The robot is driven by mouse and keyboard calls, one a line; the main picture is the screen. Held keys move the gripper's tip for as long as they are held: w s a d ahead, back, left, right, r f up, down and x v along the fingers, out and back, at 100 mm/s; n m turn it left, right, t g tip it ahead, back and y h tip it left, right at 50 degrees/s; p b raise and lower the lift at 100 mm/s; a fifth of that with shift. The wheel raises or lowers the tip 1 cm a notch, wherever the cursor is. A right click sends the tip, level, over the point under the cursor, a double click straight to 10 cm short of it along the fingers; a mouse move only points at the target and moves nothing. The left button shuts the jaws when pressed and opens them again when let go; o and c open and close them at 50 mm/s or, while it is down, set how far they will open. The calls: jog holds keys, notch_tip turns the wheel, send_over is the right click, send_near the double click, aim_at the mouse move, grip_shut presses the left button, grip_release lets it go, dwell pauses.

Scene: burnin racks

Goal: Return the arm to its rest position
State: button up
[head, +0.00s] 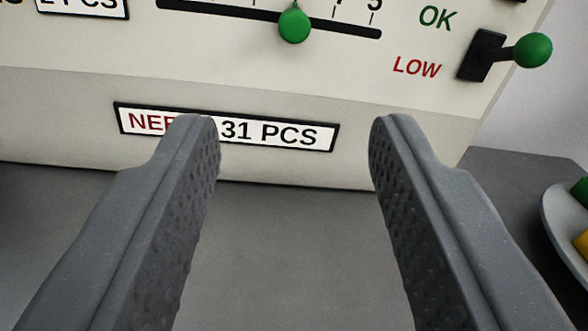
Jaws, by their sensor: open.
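My gripper (294,135) is open and empty, its two grey textured fingers pointing at the lower front of a cream and grey panel (350,100). The left fingertip covers part of a framed label (275,134) that reads "NEE…" in red and "31 PCS" in black. No gap or contact between the fingertips and the panel can be made out for sure. The rest of the arm is out of view.
A green slider knob (294,26) sits on a black slot. A lever with a green ball (532,50) stands at right by "OK" and "LOW". A pale dish (552,222) with green and yellow pieces is at the right edge. The grey surface (290,250) between the fingers is clear.

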dwell(0.3)
jog(key=s+r+m+g+h, duration=0.1)
jog(key=s+r+m+h, duration=0.15)
jog(key=r, duration=1.55)
jog(key=s+d+r+g+y, duration=0.1)
jog(key=s+d+r, duration=0.1)
jog(key=s+r, duration=1.2)
jog(key=shift+s+d+r+g, duration=0.2)
jog(key=shift+s+r+g, duration=0.15)
jog(key=shift+r, duration=0.3)
dwell(0.4)
jog(key=shift+c, duration=0.6)
